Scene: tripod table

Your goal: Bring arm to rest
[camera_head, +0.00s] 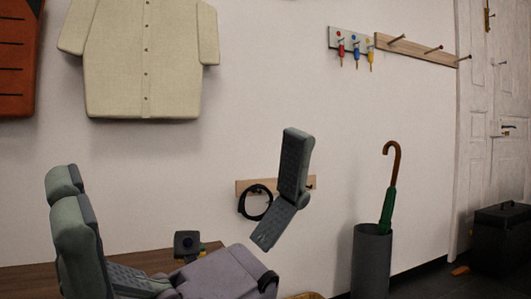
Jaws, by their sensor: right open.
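My right gripper (180,185) is large in the lower left and middle of the head view. Its grey-green fingers stand wide apart, on the left and on the right, above a purple-grey palm. It is open, and nothing shows between the fingers. The raised right-hand finger overlaps the wall rail in the picture. My left gripper is not in view.
A brown wooden surface (30,279) lies at the lower left, partly hidden by my gripper. A black loop (243,206) hangs from a wooden rail (245,187). A grey bin (371,265) holds an umbrella (388,208). A black box (500,240) stands by the door (491,165).

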